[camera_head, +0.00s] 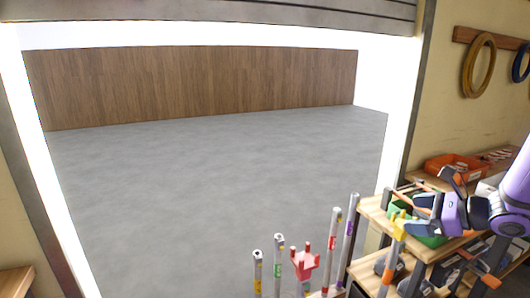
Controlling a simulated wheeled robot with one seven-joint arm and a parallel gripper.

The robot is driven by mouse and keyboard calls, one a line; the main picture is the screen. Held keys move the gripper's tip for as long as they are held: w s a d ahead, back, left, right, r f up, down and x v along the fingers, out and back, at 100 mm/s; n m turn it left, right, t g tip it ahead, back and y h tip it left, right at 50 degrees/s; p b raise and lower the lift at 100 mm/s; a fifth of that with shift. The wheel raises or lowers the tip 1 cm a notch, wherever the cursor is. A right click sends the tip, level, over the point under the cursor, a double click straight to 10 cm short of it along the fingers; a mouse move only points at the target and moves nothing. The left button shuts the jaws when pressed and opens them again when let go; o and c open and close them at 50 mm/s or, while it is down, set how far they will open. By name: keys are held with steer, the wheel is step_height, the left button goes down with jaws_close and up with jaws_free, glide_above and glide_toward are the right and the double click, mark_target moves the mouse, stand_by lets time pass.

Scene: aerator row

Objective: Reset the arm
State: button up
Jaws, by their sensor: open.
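My gripper (424,211) is at the right of the head view, at the end of my purple arm, over a wooden shelf unit. Its dark fingers point left and stand open. A pole with a yellow and orange top (398,228) stands just left of the fingertips. I cannot tell whether they touch it. Nothing is clearly held between the fingers.
Several upright poles with coloured bands stand at the bottom, one with a red forked head (304,263). The wooden shelf (374,212) holds a green bin (432,240). An orange tray (455,166) lies behind. A wide doorway opens onto bare grey floor (220,190).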

steer(key=s+a+r+n+g, duration=0.6)
steer(key=s+a+r+n, duration=0.4)
steer(key=n, duration=0.3)
steer(key=s+r+n+t+h, duration=0.1)
steer(key=s+r+n+h, duration=0.5)
steer(key=s+n, duration=0.5)
steer(key=s+h, duration=0.1)
steer(key=h, duration=0.1)
steer(key=shift+d+r+t+h, duration=0.3)
steer(key=shift+r+t, duration=0.1)
steer(key=shift+s, duration=0.15)
